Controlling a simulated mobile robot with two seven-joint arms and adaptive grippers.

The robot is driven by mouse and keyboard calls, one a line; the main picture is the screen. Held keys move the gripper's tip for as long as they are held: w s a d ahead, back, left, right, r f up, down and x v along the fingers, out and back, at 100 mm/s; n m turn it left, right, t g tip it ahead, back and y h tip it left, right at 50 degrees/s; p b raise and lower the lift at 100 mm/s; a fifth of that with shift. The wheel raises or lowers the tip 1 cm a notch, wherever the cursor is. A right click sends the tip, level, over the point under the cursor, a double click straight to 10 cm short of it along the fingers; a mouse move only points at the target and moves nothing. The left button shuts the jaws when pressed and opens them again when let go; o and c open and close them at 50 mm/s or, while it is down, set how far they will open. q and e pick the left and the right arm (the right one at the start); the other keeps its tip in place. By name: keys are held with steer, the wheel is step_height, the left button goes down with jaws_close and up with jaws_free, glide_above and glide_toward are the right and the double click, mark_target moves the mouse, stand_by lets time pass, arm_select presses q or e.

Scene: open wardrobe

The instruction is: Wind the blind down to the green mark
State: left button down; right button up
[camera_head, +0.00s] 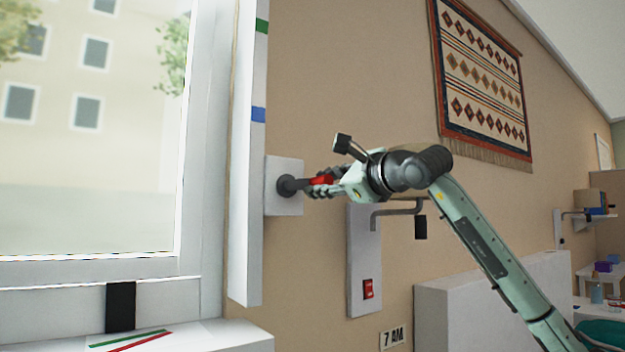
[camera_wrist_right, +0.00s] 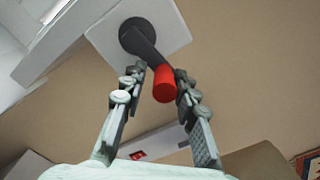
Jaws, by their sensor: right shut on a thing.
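The winder is a dark crank (camera_head: 288,187) on a white wall plate (camera_head: 284,208), with a red knob (camera_head: 321,182) at its end. In the right wrist view the dark crank arm (camera_wrist_right: 150,54) and red knob (camera_wrist_right: 164,86) lie between my fingers. My right gripper (camera_head: 322,183) is shut on the red knob. A white upright strip (camera_head: 247,190) beside the window carries a green mark (camera_head: 262,26) high up and a blue mark (camera_head: 258,114) lower down. The blind itself cannot be made out in front of the window glass (camera_head: 90,150). My left gripper is not in view.
Below right of the winder, a pale panel (camera_head: 359,260) bears a grey crank with a dark grip (camera_head: 420,228) and a red switch (camera_head: 368,289). A patterned hanging (camera_head: 485,85) is on the wall.

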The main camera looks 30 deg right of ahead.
steer(key=shift+a+f+b, duration=0.15)
steer(key=shift+f+b, duration=0.3)
steer(key=shift+f, duration=0.35)
steer(key=shift+c, duration=0.8)
steer(key=shift+r, duration=0.1)
steer(key=shift+s+a+f+b, duration=0.1)
steer(key=shift+a+f+b, duration=0.05)
steer(key=shift+f+b, duration=0.35)
steer(key=shift+s+a+f+b, duration=0.1)
steer(key=shift+a+f+b, duration=0.05)
steer(key=shift+f+b, duration=0.35)
steer(key=shift+d, duration=0.1)
